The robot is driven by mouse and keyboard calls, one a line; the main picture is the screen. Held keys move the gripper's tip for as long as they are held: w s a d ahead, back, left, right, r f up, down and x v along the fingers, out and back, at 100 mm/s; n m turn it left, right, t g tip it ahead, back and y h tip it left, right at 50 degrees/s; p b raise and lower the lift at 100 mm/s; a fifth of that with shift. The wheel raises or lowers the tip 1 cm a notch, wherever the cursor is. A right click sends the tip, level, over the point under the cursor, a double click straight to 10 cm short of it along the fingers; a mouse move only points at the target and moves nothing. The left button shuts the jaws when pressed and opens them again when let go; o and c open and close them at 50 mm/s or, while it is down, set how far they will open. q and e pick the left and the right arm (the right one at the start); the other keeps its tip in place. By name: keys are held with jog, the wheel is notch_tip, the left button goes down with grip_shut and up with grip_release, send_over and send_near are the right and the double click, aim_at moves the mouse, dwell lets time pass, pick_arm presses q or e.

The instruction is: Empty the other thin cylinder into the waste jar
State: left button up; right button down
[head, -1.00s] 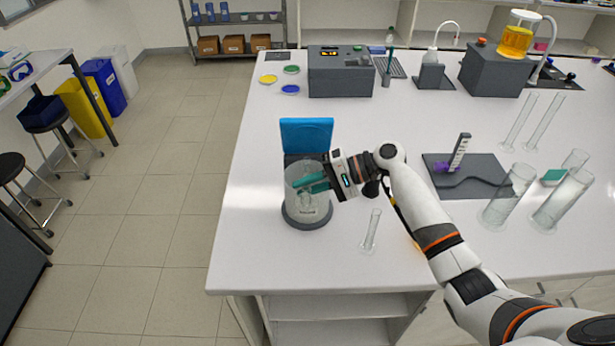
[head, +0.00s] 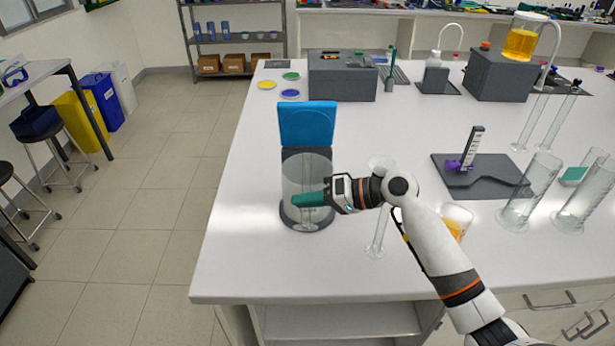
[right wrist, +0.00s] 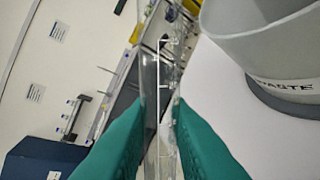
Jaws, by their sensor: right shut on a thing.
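The waste jar (head: 293,178) is a clear, wide vessel on a dark base in front of an upright blue panel. My right gripper (head: 308,200) overlaps it in the head view, its teal fingers roughly level. In the right wrist view, my right gripper (right wrist: 158,115) is shut on a clear thin cylinder (right wrist: 165,75) with marks. The waste jar (right wrist: 262,45), with its label, is close at the upper right there. Whether the held cylinder contains liquid cannot be told. Another clear thin cylinder (head: 376,240) stands right of the jar, partly behind my arm. My left gripper is not in view.
A beaker with orange liquid (head: 457,218) stands behind my forearm. Wide clear cylinders (head: 530,190) and a dark tray (head: 490,188) stand at the right. A grey box (head: 342,85) and coloured dishes (head: 290,93) are at the back. The table's left front is clear.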

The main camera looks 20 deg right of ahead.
aim_at(307, 184)
jog(key=w+n+t+b, duration=0.1)
jog(key=b, duration=0.2)
jog(key=w+n+t+b, duration=0.1)
jog(key=n+b, duration=0.1)
jog(key=b, duration=0.2)
jog(key=shift+w+d+f, duration=0.1)
jog(key=shift+d+f, duration=0.05)
jog(key=shift+d, duration=0.2)
notch_tip(307, 184, up, 2)
jog(key=n+t+b, duration=0.1)
jog(key=n+b, duration=0.1)
jog(key=b, duration=0.3)
jog(key=n+t+y+b, duration=0.1)
jog(key=n+b, duration=0.2)
jog(key=b, duration=0.1)
jog(key=shift+r+b, duration=0.2)
jog(key=shift+b, duration=0.15)
jog(key=shift+r+n+t+b, duration=0.4)
jog(key=shift+n+b, duration=0.3)
jog(key=shift+b, duration=0.1)
jog(key=shift+w+r, duration=0.1)
jog(key=shift+r, duration=0.1)
